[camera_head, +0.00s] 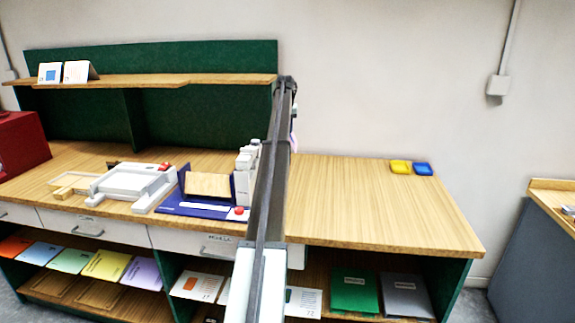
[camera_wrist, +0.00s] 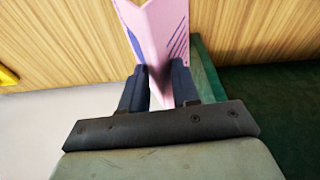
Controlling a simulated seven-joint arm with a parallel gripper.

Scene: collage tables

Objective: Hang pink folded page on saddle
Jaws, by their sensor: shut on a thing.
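The pink folded page (camera_wrist: 160,32) is between the two dark fingers of my gripper (camera_wrist: 159,69) in the wrist view. It is creased down its middle, with dark lines on its right half and a dark bluish patch on its left. My gripper is shut on it. In the head view only a pink sliver of the page (camera_head: 294,142) shows beside my arm, above the table; my arm hides the rest. A blue-based device with a tan sloping piece (camera_head: 208,185) stands on the table left of my arm; I cannot tell for sure whether this is the saddle.
A white machine (camera_head: 130,183) and a wooden frame (camera_head: 75,184) stand farther left. Two folded cards (camera_head: 76,71) stand on the upper shelf (camera_head: 180,80). Yellow (camera_head: 400,167) and blue (camera_head: 423,169) trays sit at the back right. The right tabletop (camera_head: 380,210) is mostly clear.

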